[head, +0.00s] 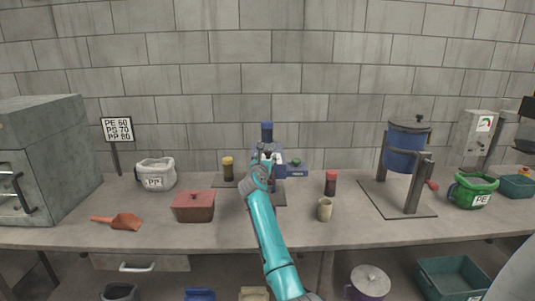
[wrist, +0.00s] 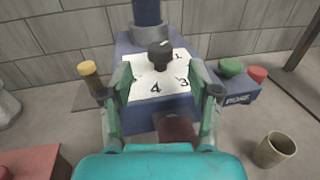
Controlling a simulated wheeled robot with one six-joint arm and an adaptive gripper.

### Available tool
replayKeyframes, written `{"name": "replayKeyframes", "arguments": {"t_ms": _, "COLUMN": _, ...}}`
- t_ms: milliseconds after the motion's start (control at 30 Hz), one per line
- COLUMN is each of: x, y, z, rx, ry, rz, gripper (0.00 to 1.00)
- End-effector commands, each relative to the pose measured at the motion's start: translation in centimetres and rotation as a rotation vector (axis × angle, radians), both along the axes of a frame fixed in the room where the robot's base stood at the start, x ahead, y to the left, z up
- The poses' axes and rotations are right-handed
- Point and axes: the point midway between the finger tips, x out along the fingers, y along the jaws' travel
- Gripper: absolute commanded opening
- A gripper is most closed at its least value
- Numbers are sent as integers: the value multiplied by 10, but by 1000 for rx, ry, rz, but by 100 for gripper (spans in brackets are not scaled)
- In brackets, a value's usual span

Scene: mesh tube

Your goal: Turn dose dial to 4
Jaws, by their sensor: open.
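A pale mark on the knob's top points to the upper right, near the 1. The plate sits on the blue dosing unit (wrist: 139,119), which stands at the back middle of the bench in the head view (head: 267,132). My gripper (wrist: 160,92) is open, its two green fingers on either side of the plate's lower part. The knob shows between and beyond the fingertips, apparently untouched. My arm hides much of the unit in the head view.
A blue box labelled DOSE (wrist: 238,95) with green and red buttons sits right of the unit. A beige cup (head: 324,209), a dark red-capped jar (head: 330,183), a red lidded box (head: 193,206) and a yellow-topped post (wrist: 90,76) stand nearby. Bench front is partly clear.

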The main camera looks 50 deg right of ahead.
Motion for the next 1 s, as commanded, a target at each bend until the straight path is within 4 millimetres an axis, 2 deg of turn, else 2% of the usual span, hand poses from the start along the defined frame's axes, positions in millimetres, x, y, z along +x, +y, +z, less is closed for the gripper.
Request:
{"name": "replayKeyframes", "arguments": {"t_ms": 200, "x": 15, "y": -28, "z": 1, "rx": 0, "ry": 2, "rz": -1, "gripper": 61}}
{"name": "replayKeyframes", "arguments": {"t_ms": 400, "x": 25, "y": -45, "z": 0, "rx": -1, "ry": 2, "rz": -1, "gripper": 61}}
{"name": "replayKeyframes", "arguments": {"t_ms": 600, "x": 30, "y": -53, "z": 0, "rx": 0, "ry": 1, "rz": 0, "gripper": 61}}
{"name": "replayKeyframes", "arguments": {"t_ms": 933, "x": 31, "y": -55, "z": -1, "rx": 0, "ry": 0, "rz": 0, "gripper": 61}}
{"name": "replayKeyframes", "arguments": {"t_ms": 967, "x": 30, "y": -54, "z": -1, "rx": 0, "ry": 0, "rz": 0, "gripper": 56}}
{"name": "replayKeyframes", "arguments": {"t_ms": 1000, "x": 30, "y": -54, "z": 0, "rx": 0, "ry": 0, "rz": 0, "gripper": 46}}
